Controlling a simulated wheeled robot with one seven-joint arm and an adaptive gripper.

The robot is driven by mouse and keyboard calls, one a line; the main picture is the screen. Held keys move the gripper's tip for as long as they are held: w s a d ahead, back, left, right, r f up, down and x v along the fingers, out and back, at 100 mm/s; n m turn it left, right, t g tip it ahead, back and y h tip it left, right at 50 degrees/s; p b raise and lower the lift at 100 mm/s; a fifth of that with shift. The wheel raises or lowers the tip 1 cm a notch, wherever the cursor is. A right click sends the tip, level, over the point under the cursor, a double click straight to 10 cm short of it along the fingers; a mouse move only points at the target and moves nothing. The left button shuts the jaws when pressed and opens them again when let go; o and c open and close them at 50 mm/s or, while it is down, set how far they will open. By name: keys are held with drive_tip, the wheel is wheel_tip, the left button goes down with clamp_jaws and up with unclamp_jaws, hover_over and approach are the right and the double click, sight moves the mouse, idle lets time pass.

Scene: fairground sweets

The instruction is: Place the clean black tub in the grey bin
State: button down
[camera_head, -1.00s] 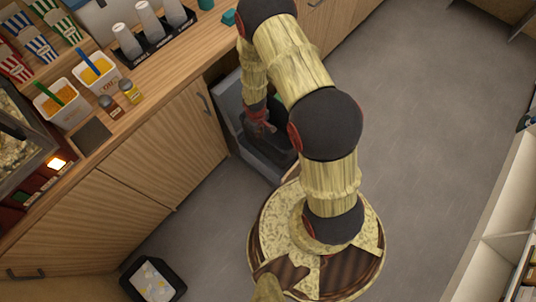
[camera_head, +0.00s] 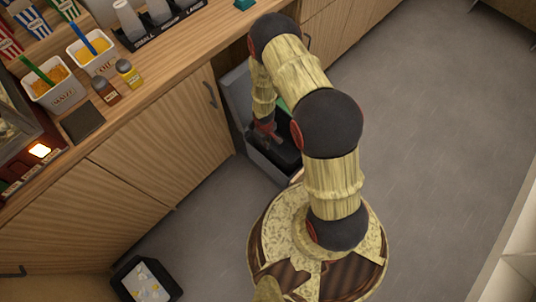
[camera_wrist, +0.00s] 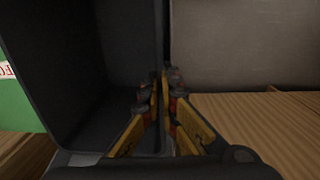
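The grey bin (camera_head: 266,166) stands on the floor by an open gap in the counter front, partly hidden behind my arm. The black tub (camera_head: 287,153) shows at the bin's opening; I cannot tell whether it rests on the bottom. In the wrist view the black tub (camera_wrist: 85,75) fills the left half, tilted, its inside empty. My gripper (camera_head: 266,128) is at the tub's edge. In the wrist view my gripper (camera_wrist: 163,82) has its fingers close together on either side of the tub's wall.
Another black tub (camera_head: 145,278) with pale scraps lies on the floor at lower left. A green thing (camera_wrist: 22,85) with a label is beside the held tub. The wooden counter (camera_head: 170,60) carries sauces and cups. Grey floor at right is clear.

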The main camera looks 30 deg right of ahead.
sight(266, 152)
wheel_tip(266, 152, down, 10)
drive_tip(key=b, duration=0.3)
drive_tip(key=shift+f+b, duration=0.15)
drive_tip(key=shift+b, duration=0.25)
drive_tip(key=c, duration=2.6)
unclamp_jaws()
drive_tip(key=shift+f, duration=0.15)
drive_tip(key=o, duration=0.6)
drive_tip(key=shift+c, duration=0.2)
